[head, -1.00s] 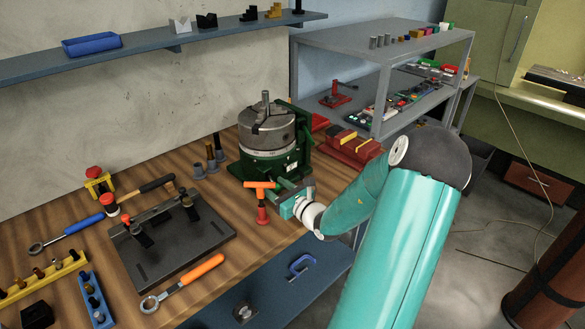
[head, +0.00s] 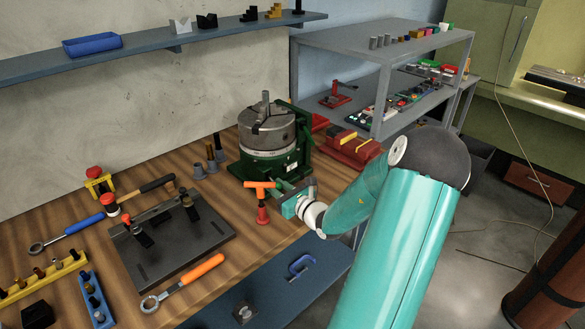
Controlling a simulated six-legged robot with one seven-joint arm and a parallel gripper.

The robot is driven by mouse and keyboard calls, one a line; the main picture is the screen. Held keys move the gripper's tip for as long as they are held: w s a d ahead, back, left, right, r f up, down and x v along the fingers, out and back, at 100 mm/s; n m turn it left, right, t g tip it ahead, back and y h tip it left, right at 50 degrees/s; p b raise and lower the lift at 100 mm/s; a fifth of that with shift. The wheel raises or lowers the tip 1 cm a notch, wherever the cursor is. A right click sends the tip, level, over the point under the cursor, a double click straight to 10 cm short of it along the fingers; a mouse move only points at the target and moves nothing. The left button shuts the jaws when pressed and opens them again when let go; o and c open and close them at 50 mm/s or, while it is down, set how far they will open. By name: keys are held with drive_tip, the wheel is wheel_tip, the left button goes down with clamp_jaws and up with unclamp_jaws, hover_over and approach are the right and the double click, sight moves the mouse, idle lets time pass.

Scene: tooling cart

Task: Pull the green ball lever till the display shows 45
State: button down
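A green rotary table (head: 262,170) with a grey three-jaw chuck (head: 266,131) on top stands upright at the back right of the wooden bench. A small pale mark shows on its front, but I cannot read any number on it. I cannot make out the green ball lever; it is too small or hidden by my gripper and the table body. My gripper (head: 287,190) is at the front lower side of the rotary table, close to its base. Its fingers are too small and overlapped to show whether they are open or touching anything.
An orange T-handled tool (head: 261,200) stands just left of my gripper. A dark fixture plate (head: 171,242) lies further left, with an orange-handled wrench (head: 183,283) in front. A red vise (head: 350,148) sits behind my arm to the right. A blue lower shelf (head: 270,292) extends in front.

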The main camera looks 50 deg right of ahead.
drive_tip(key=shift+s+d, duration=0.15)
drive_tip(key=shift+d, duration=0.6)
drive_tip(key=shift+s+d, duration=0.1)
drive_tip(key=shift+d, duration=1.35)
drive_tip(key=shift+r, duration=0.1)
drive_tip(key=shift+a, duration=0.15)
